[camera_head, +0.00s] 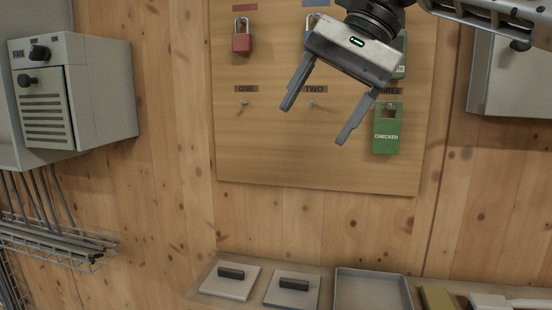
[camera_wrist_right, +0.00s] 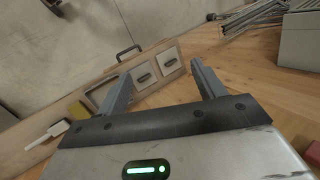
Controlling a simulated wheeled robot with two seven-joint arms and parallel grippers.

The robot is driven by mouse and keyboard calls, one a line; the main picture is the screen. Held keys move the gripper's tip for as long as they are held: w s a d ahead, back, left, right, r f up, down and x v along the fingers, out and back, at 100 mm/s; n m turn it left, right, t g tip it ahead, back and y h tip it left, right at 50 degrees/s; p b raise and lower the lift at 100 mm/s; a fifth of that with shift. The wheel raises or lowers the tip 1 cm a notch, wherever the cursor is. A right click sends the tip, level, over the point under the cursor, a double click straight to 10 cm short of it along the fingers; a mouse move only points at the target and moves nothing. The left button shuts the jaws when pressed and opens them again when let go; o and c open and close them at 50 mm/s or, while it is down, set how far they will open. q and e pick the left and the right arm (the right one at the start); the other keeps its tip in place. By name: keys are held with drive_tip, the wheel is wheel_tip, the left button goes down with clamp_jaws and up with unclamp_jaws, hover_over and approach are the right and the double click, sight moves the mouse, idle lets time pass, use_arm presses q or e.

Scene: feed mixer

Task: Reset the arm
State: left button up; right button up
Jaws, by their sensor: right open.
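My right gripper (camera_head: 318,108) is open and empty, in front of the wooden lock board (camera_head: 300,165) in the head view. Its fingers point down and to the left, and its arm comes in from the upper right. In the right wrist view my right gripper (camera_wrist_right: 158,85) shows both fingers apart with nothing between them. A green CHECKED tag (camera_head: 386,140) hangs on the peg under THREE, to the right of the fingers. The pegs under ONE (camera_head: 243,103) and TWO (camera_head: 311,104) are bare. My left gripper is not in view.
A red padlock (camera_head: 241,42) hangs at the upper left of the board; another padlock (camera_head: 310,38) is partly hidden by my gripper. A FAN box (camera_head: 75,90) is at left, above a wire rack (camera_head: 60,245). Below stand two handled plates (camera_head: 230,288) and a grey tray (camera_head: 372,290).

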drive_tip(key=s+a+f+m+g+y, duration=0.1)
drive_tip(key=s+a+f+m+y, duration=0.1)
drive_tip(key=a+f+m+y, duration=0.7)
drive_tip(key=s+a+f+m+g+y, duration=0.1)
drive_tip(key=s+a+f+m+y, duration=0.1)
drive_tip(key=a+f+m+y, duration=0.7)
drive_tip(key=w+d+f+m+t+h, duration=0.1)
drive_tip(key=d+f+m+t+h, duration=0.5)
drive_tip(key=f+m+t, duration=0.7)
drive_tip(key=w+d+f+m+t+h, duration=0.1)
drive_tip(key=d+f+m+t+h, duration=0.6)
drive_tip(key=m, duration=1.3)
drive_tip(key=s+d+f+m+g+h, duration=0.4)
drive_tip(key=s+d+f+m, duration=0.3)
drive_tip(key=s+f, duration=0.2)
drive_tip(key=s+d+f+m+g+h, duration=0.4)
drive_tip(key=s+d+f+m, duration=0.3)
drive_tip(key=f, duration=0.6)
drive_tip(key=shift+s+d+f+m, duration=0.25)
drive_tip(key=shift+s+d+m, duration=0.1)
drive_tip(key=shift+s, duration=0.65)
